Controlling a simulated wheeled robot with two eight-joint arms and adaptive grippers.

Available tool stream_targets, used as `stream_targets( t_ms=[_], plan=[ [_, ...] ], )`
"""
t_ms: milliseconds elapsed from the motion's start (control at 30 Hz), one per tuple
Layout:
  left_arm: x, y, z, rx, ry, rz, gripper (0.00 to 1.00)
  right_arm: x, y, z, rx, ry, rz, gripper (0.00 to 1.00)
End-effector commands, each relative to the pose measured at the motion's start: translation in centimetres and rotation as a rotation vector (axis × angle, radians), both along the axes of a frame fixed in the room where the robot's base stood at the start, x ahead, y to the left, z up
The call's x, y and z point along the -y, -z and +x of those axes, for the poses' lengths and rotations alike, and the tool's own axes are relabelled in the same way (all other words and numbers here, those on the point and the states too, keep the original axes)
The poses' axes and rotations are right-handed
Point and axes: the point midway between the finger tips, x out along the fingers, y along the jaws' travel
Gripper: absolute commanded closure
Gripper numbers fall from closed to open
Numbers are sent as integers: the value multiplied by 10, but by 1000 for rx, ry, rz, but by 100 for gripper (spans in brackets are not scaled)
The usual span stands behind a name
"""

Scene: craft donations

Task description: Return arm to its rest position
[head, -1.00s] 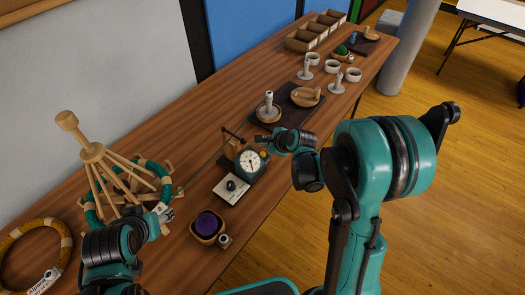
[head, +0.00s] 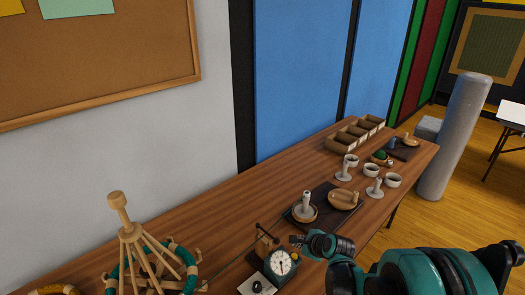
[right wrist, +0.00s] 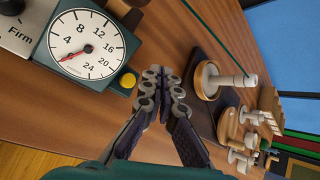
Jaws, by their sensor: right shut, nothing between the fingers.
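My right gripper (head: 297,241) is shut and empty above the wooden table (head: 215,222), beside a dial gauge (head: 281,262). In the right wrist view its fingertips (right wrist: 162,80) are together with nothing between them, and the gauge (right wrist: 85,47) with its white face and red needle is at upper left. My right arm comes in from the lower right of the head view. My left gripper is outside both current views.
A wooden stand (head: 120,215) with a teal ring is at lower left. A dark mat (head: 325,203) with a spindle-like piece and a wooden bowl lies just beyond my right gripper. White cups (head: 371,170) and a divided wooden box (head: 355,134) stand farther back.

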Motion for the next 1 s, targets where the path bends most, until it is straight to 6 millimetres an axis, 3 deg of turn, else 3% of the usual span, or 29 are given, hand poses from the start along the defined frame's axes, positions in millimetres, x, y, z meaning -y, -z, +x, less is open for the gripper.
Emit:
stream_targets(
  t_ms=[167, 267, 600, 1000],
  plan=[
    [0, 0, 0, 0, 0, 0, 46, -3, -19, -16, 20, -102, -117, 100],
    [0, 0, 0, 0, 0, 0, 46, -6, -38, -36, 43, -229, -258, 100],
    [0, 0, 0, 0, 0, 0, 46, -11, -89, -125, 113, -741, -786, 100],
    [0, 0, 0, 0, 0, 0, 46, -4, -104, -227, 159, -1344, -1318, 100]
  ],
)
